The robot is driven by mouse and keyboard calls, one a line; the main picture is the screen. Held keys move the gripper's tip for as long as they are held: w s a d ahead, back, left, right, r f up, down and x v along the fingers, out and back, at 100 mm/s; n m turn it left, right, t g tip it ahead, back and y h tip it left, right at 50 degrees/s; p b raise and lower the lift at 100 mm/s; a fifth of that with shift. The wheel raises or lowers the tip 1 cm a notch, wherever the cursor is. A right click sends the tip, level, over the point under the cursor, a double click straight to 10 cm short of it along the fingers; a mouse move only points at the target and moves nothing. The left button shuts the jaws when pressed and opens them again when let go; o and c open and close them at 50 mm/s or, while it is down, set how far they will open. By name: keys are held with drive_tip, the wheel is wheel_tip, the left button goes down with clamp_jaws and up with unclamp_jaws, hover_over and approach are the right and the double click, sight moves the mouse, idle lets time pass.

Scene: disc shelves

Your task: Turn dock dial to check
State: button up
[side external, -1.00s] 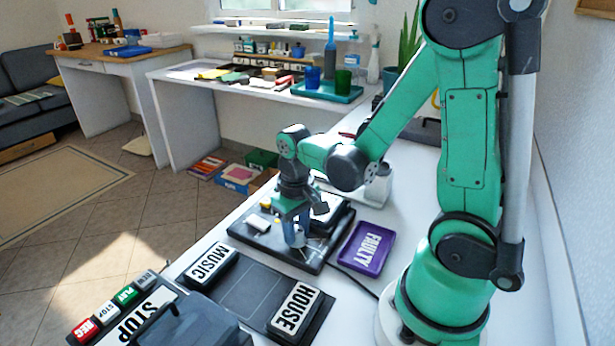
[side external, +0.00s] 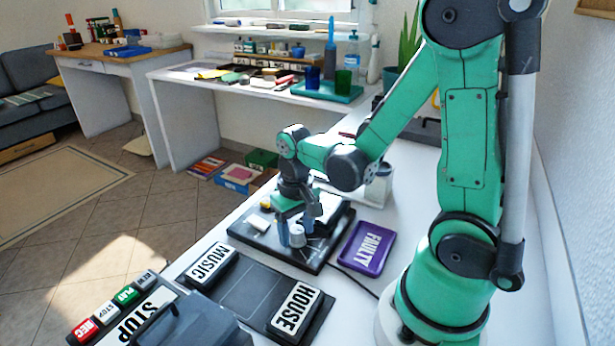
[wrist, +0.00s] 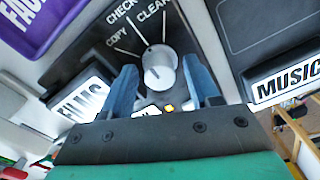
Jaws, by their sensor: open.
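The dial (wrist: 160,68) is a pale grey round knob on the black dock (wrist: 92,62). In the side view, my gripper (side external: 296,232) points down over the dock (side external: 262,242), with the dial (side external: 297,236) between the fingers.
A purple FAULTY tray (side external: 366,249) sits right of the dock. A black pad with MUSIC (side external: 210,262) and HOUSE (side external: 294,308) blocks lies in front. A FILMS block (wrist: 84,100) is close to the left finger in the wrist view.

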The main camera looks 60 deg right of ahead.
drive_tip(key=m, duration=0.4)
drive_tip(key=shift+m, duration=0.4)
drive_tip(key=m, duration=0.2)
drive_tip(key=shift+m, duration=0.4)
wheel_tip(320, 180, up, 5)
drive_tip(key=shift+r, duration=0.15)
drive_tip(key=w+a+r+n+t, duration=0.2)
drive_tip(key=a+r+n+t, duration=0.4)
drive_tip(key=n, duration=0.6)
drive_tip(key=g, duration=0.6)
hover_over(263, 224)
wheel_tip(263, 224, down, 4)
drive_tip(key=shift+r, duration=0.1)
wheel_tip(263, 224, down, 7)
drive_tip(key=shift+f, duration=0.2)
drive_tip(key=s+a+r+t, duration=0.2)
drive_tip(key=r, duration=0.3)
drive_tip(key=s+a+r+t, duration=0.2)
drive_tip(key=r+t, duration=0.1)
drive_tip(key=r, duration=0.3)
drive_tip(key=shift+s+r, duration=0.2)
